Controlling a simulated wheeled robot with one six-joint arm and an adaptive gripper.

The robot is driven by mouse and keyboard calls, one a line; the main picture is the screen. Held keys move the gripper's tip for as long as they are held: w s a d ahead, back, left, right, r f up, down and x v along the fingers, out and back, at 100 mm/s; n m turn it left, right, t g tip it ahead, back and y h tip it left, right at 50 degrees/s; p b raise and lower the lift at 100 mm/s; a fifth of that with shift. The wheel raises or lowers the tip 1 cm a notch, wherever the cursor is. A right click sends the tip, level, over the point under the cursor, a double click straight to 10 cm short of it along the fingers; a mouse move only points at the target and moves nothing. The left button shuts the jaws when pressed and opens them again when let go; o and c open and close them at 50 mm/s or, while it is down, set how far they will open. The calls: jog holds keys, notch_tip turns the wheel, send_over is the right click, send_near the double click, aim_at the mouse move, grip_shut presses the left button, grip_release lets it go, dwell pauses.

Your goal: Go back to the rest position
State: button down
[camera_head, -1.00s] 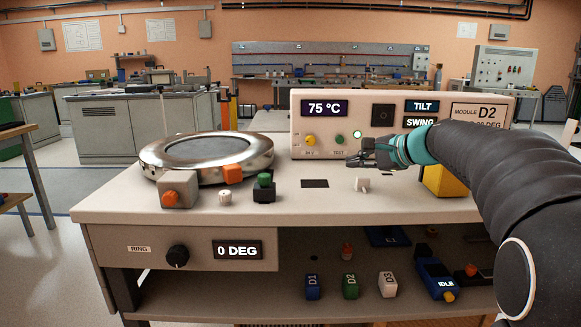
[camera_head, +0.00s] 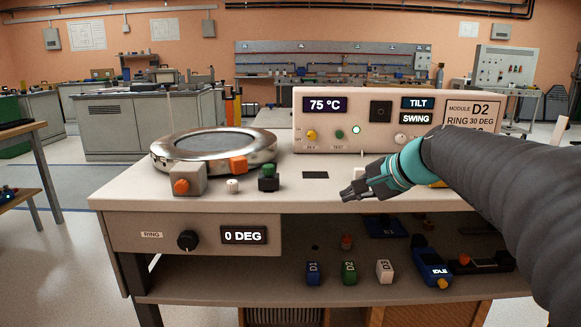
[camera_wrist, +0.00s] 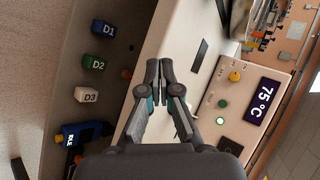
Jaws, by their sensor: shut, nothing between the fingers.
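My gripper (camera_head: 352,194) is shut and empty in the head view, above the front edge of the workbench top (camera_head: 130,190), with my arm coming in from the right. In the wrist view my gripper (camera_wrist: 159,72) also shows its two fingertips together with nothing between them. The bench edge runs behind the fingers there. The gripper hides part of the bench top and of the things at the right.
A control panel (camera_head: 300,148) reading 75 °C stands at the back of the bench. A metal ring (camera_head: 262,150) sits at the left, with small blocks before it. The shelf below holds blocks D1 (camera_head: 313,273), D2 (camera_head: 349,272), D3 (camera_head: 385,271) and a blue IDLE device (camera_head: 432,266).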

jog(key=s+d+f+n+h, duration=0.1)
jog(key=s+f+n+h, duration=0.1)
jog(key=s+f, duration=0.3)
jog(key=s+d+f+n+g+h, duration=0.1)
jog(key=s+f+n, duration=0.4)
jog(key=s, duration=0.8)
jog(key=s+d+f+n+g+h, duration=0.1)
jog(key=s+f+n+h, duration=0.2)
jog(key=s, duration=0.6)
notch_tip(320, 180, down, 3)
jog(key=shift+s+r+h, duration=0.1)
jog(key=shift+s+h, duration=0.2)
jog(key=shift+s, duration=0.05)
jog(key=c, duration=1.9)
grip_release()
